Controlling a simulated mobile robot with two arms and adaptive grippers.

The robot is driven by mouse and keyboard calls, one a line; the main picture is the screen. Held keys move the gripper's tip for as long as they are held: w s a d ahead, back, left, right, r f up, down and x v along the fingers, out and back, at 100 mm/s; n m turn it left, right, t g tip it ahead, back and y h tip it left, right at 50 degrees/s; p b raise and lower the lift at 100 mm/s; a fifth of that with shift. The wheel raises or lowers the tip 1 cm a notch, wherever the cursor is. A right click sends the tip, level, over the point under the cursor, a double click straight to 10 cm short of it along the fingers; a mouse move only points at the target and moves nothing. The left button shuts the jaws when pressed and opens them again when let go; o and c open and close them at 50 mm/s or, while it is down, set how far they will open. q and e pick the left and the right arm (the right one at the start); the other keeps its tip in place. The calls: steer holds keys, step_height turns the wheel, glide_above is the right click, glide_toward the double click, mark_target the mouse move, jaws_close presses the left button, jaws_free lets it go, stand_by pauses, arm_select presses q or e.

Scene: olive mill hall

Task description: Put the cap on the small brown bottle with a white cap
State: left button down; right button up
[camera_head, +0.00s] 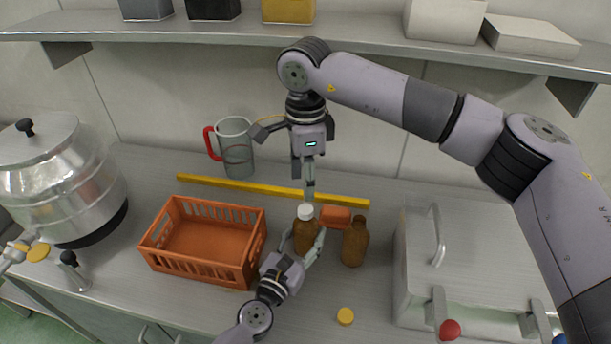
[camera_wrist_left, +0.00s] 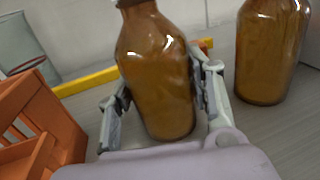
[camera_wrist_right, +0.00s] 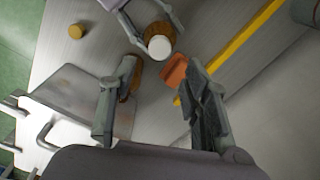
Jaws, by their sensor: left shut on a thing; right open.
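A small brown bottle (camera_head: 306,236) stands on the worktop, upright, with my left gripper (camera_head: 304,243) shut around its body. The left wrist view shows the bottle (camera_wrist_left: 158,75) between both fingers. A white cap (camera_head: 306,211) sits at the bottle's mouth; whether it is screwed tight I cannot tell. The white cap (camera_wrist_right: 159,47) shows from above in the right wrist view. My right gripper (camera_wrist_right: 162,68) is open and empty, pointing down above the cap and apart from it.
An uncapped brown bottle (camera_head: 355,243) and an orange block (camera_head: 335,215) stand close on the right. An orange crate (camera_head: 205,272) is left, a yellow bar (camera_head: 235,187) and red-handled jug (camera_head: 236,150) behind. A yellow cap (camera_head: 345,316) lies in front; a metal box (camera_head: 455,250) is right.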

mark_target(306, 208)
steer(key=shift+f, duration=4)
jaws_close()
steer(key=m, duration=0.5)
steer(key=shift+o, duration=0.3)
jaws_free()
